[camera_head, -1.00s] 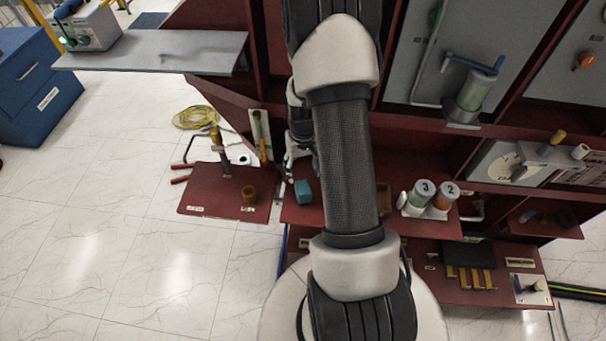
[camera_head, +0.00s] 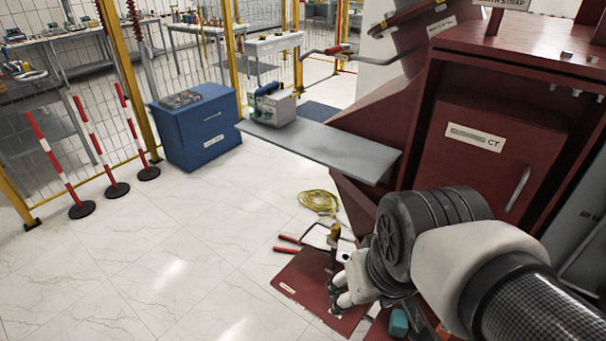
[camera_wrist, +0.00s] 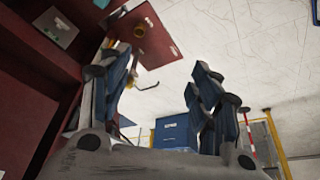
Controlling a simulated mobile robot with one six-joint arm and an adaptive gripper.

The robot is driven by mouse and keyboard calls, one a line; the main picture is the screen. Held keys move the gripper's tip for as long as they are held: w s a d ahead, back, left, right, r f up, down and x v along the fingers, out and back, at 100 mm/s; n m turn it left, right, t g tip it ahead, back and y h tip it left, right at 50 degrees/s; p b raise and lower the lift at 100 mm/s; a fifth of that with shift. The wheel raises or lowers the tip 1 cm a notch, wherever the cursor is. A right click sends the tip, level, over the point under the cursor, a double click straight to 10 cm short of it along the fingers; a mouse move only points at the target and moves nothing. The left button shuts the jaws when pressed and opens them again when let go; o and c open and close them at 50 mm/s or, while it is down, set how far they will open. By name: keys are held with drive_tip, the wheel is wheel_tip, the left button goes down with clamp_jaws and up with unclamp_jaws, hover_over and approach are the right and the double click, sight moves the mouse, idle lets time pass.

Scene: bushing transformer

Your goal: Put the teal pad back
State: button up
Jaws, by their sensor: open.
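The teal pad (camera_head: 398,322) is a small block near the bottom edge of the head view, on the red shelf right of the floor-level red tray.
A yellow cable coil (camera_head: 318,202) lies on the floor. A grey shelf (camera_head: 325,147) juts from the red cabinet (camera_head: 490,150). A blue cabinet (camera_head: 200,125) and striped posts stand left. The tiled floor between is clear.

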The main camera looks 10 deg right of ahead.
drive_tip(key=shift+n+t, duration=0.3)
drive_tip(key=shift+n, duration=0.1)
drive_tip(key=s, duration=0.1)
drive_tip(key=s+a, duration=0.1)
drive_tip(key=s+r, duration=0.1)
drive_tip(key=shift+s+a, duration=0.4)
idle(0.6)
